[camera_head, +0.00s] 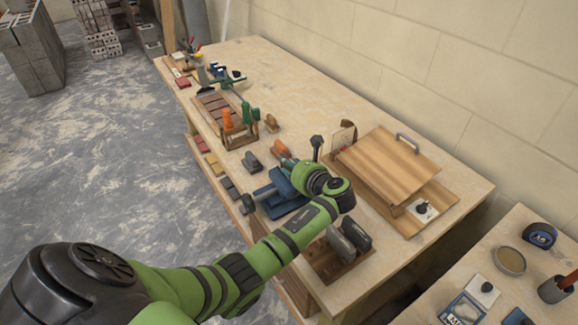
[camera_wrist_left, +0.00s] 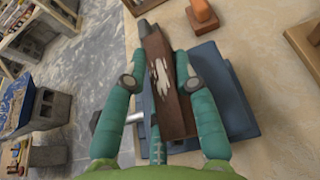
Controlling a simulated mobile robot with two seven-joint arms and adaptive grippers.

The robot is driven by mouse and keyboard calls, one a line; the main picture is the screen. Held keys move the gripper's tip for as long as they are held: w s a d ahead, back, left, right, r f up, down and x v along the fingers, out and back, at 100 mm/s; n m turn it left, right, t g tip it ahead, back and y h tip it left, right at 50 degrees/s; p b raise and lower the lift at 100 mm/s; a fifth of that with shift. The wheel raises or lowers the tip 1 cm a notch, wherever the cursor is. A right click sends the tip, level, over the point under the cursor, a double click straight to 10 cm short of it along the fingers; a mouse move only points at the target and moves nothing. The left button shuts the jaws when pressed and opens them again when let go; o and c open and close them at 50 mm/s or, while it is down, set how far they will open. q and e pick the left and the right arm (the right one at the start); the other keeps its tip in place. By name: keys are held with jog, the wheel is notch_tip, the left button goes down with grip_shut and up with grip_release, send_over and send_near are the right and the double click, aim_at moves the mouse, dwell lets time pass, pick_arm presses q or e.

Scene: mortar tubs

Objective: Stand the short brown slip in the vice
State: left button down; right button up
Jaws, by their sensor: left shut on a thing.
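The brown slip (camera_wrist_left: 172,108), with a pale worn patch on its face, is between the two teal fingers of my left gripper (camera_wrist_left: 161,82) in the left wrist view. The gripper is shut on it. The blue vice (camera_wrist_left: 232,105) lies behind and below the slip there; I cannot tell whether the slip is between its jaws or above them. In the head view the blue vice (camera_head: 281,196) is at the bench's front edge, partly hidden by my left wrist and gripper (camera_head: 299,178). The slip cannot be made out in that view. My right gripper is not in view.
A wooden box with a handled lid (camera_head: 385,165) stands right of my wrist. A wooden rack with dark grey blocks (camera_head: 345,240) is close to my forearm. Several coloured slips (camera_head: 215,163) line the front edge. The bench's back strip (camera_head: 290,85) is clear.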

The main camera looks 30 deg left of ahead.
pick_arm(q)
jog(key=shift+s+d+f, duration=0.15)
jog(key=shift+s+f, duration=0.1)
jog(key=shift+f, duration=0.4)
jog(key=shift+s+d+f, duration=0.15)
jog(key=shift+s+f, duration=0.05)
jog(key=shift+f, duration=0.45)
jog(key=c, duration=0.9)
grip_release()
jog(key=shift+a, duration=0.1)
jog(key=shift+f, duration=0.1)
jog(key=shift+c, duration=0.7)
jog(key=shift+w+r+p, duration=0.2)
jog(key=shift+r+p, duration=0.55)
jog(key=shift+p, duration=0.2)
jog(key=o, duration=0.3)
jog(key=shift+w+a+r+p, duration=0.15)
jog(key=shift+w+r+p, duration=0.1)
jog(key=shift+r+p, duration=0.6)
notch_tip(320, 180, up, 2)
jog(key=p, duration=0.3)
jog(key=shift+r, duration=0.2)
jog(key=shift+a+r+p, duration=0.1)
jog(key=shift+r+p, duration=0.8)
jog(key=shift+p, duration=0.2)
